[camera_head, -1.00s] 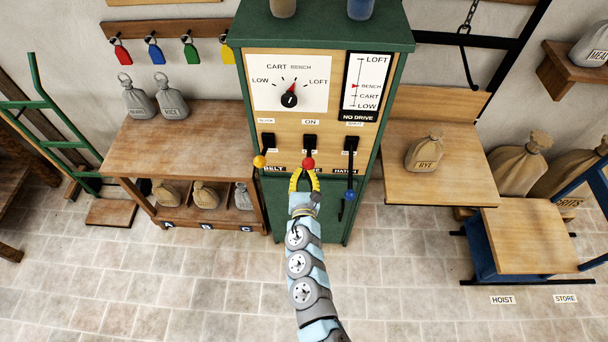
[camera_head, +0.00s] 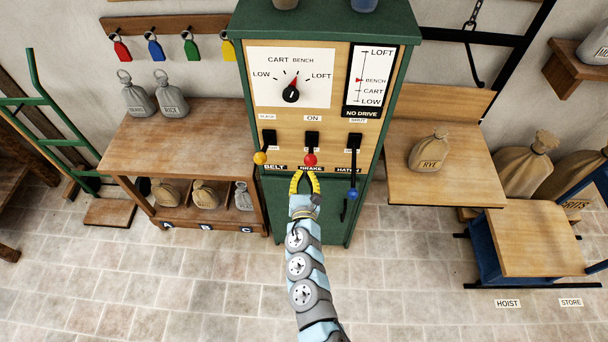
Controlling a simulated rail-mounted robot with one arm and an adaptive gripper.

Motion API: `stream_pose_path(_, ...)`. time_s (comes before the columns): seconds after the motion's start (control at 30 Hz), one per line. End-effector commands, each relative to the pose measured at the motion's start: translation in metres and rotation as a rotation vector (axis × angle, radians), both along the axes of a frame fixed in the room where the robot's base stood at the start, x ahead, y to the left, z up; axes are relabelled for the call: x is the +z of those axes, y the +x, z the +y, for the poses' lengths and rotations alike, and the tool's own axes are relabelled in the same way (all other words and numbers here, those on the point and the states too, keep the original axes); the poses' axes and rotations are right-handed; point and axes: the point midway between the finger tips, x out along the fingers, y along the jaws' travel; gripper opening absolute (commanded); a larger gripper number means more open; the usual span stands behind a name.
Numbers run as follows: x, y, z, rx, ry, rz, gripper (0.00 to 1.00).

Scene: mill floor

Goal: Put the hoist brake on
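The brake lever (camera_head: 310,160) has a red knob and is the middle of three levers on the front of the green cabinet (camera_head: 378,140). Its black slot is under an ON label (camera_head: 313,118), and the knob is low, just above the BRAKE label (camera_head: 311,168). My gripper (camera_head: 305,178) has yellow fingers, spread apart and empty. They are just below the red knob, with a small gap showing in the picture; depth between them is hard to tell.
The yellow-knobbed belt lever (camera_head: 260,158) is close on the left, the longer blue-knobbed hatch lever (camera_head: 352,194) on the right. The gauge (camera_head: 369,80) has its red arrow at BENCH, above NO DRIVE. A RYE sack (camera_head: 429,152) stands on the right bench (camera_head: 465,180).

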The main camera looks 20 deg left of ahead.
Motion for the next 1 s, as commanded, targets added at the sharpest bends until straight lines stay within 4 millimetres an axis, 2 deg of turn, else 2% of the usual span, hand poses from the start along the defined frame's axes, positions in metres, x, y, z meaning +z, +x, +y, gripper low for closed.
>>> stream_pose_path(0.03,-0.012,0.0,0.0,-0.001,-0.001,0.001,0.0)
stream_pose_path(0.07,-0.013,-0.001,0.0,-0.001,-0.001,0.001,0.0)
stream_pose_path(0.1,-0.004,-0.007,-0.002,0.001,-0.001,0.0,0.0)
stream_pose_path(0.17,-0.001,-0.013,-0.004,0.003,0.001,0.001,0.0)
stream_pose_path(0.7,0.011,-0.069,-0.026,0.002,0.0,0.001,0.0)
stream_pose_path(1.0,0.015,-0.088,-0.035,0.0,-0.001,0.002,0.0)
